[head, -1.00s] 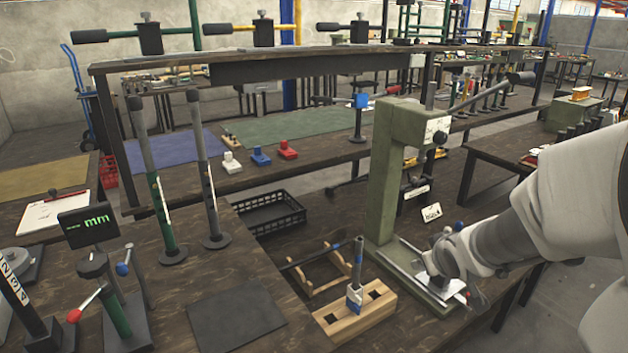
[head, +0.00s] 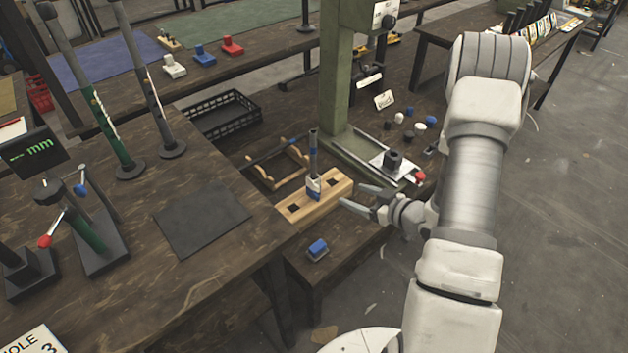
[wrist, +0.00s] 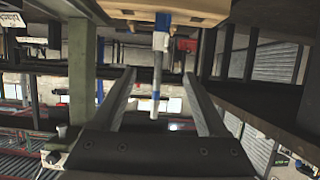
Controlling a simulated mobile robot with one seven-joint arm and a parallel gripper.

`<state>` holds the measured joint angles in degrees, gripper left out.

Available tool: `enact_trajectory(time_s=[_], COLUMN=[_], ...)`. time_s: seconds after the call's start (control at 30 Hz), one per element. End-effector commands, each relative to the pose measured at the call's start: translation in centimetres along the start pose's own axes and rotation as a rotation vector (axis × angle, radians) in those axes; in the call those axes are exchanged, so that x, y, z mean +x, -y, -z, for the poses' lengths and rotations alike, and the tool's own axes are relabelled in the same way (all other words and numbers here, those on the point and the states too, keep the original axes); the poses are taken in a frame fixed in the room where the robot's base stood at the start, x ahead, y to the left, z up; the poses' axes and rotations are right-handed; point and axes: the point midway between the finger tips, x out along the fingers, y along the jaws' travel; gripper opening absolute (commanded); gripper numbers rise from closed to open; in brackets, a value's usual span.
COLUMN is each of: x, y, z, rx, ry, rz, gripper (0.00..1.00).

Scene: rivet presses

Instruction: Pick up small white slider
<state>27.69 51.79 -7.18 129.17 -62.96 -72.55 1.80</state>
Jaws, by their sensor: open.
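Small white pieces (head: 420,128) lie among blue and black ones on the dark bench right of the green press. A larger white block (head: 174,66) sits on the back bench beside a blue block (head: 204,55) and a red block (head: 232,45). I cannot tell which white piece is the slider. My gripper (head: 352,195) is open and empty, just right of the wooden block (head: 333,193), well short of the white pieces. In the wrist view, my gripper (wrist: 159,76) has its fingers spread, with an upright blue-and-white tool (wrist: 158,60) seen beyond them.
The green press (head: 337,80) stands between the wooden block and the small pieces, with a red-knobbed lever (head: 420,177) at its base. A blue-topped block (head: 318,250) lies near the front bench edge. A black crate (head: 222,115) is at left. Floor at right is open.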

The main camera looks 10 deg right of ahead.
Motion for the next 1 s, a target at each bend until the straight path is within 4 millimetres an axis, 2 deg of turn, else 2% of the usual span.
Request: enact_trajectory(time_s=[0.17, 0.4, 0.6, 0.87, 1.0], x=[2.2, 7.6, 11.1, 12.9, 15.0], y=[0.2, 0.3, 0.2, 0.2, 0.1], z=[-0.2, -0.2, -0.1, 0.2, 0.7], rx=[0.001, 0.000, 0.002, 0.002, -0.001], ry=[-0.008, -0.007, -0.006, -0.007, -0.007], rz=[0.010, 0.009, 0.006, 0.005, 0.006], gripper=[0.76, 0.76, 0.76, 0.76, 0.76])
